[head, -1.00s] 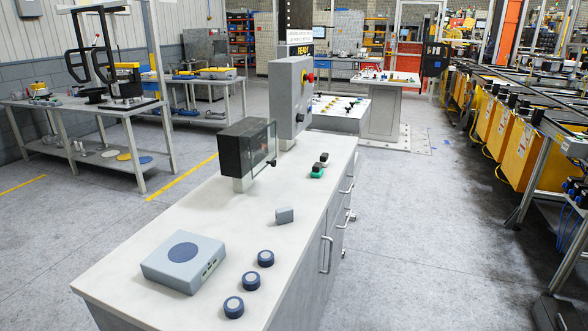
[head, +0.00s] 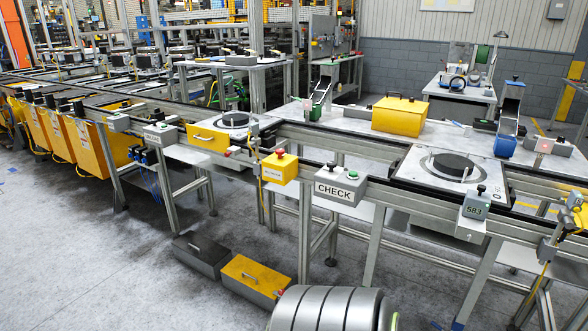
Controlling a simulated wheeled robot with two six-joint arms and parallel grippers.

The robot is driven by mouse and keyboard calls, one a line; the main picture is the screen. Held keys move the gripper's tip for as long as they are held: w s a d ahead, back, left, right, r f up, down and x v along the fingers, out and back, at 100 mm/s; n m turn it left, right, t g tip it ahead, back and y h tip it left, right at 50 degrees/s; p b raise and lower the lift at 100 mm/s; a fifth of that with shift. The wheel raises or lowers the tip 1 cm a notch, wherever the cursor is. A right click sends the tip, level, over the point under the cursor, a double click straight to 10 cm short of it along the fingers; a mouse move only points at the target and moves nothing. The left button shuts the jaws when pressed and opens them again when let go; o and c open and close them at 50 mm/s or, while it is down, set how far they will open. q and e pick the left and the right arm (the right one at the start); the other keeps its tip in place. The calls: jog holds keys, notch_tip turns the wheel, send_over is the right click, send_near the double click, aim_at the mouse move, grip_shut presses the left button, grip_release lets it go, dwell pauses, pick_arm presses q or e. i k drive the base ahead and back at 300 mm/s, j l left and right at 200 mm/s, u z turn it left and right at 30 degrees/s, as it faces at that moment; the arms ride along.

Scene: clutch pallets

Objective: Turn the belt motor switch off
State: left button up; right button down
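No switch with a readable belt motor label shows. A yellow control box (head: 279,167) with a button on top and a small label too blurred to read hangs on the front rail of the conveyor. A grey box marked CHECK (head: 340,184) with a green button sits to its right on the same rail. A small grey box reading 583 (head: 475,204) with a dark knob is farther right. Another small grey labelled box (head: 160,134) is on the rail at left. Neither of my grippers is in view.
The conveyor frame (head: 385,185) runs across the view, with round dark parts on pallets (head: 453,165) and a yellow case (head: 400,116) behind. A grey case (head: 201,255) and a yellow case (head: 254,281) lie on the floor before it. The floor at left (head: 80,260) is clear.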

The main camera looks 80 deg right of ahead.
aim_at(279, 152)
jog(key=z, duration=2.4)
jog(key=i+j+z, duration=0.15)
jog(key=z, duration=0.3)
jog(key=i+j+z, duration=0.15)
jog(key=z, duration=0.25)
jog(key=i+j+z, duration=0.1)
jog(key=j+z, duration=0.15)
jog(key=z, duration=0.2)
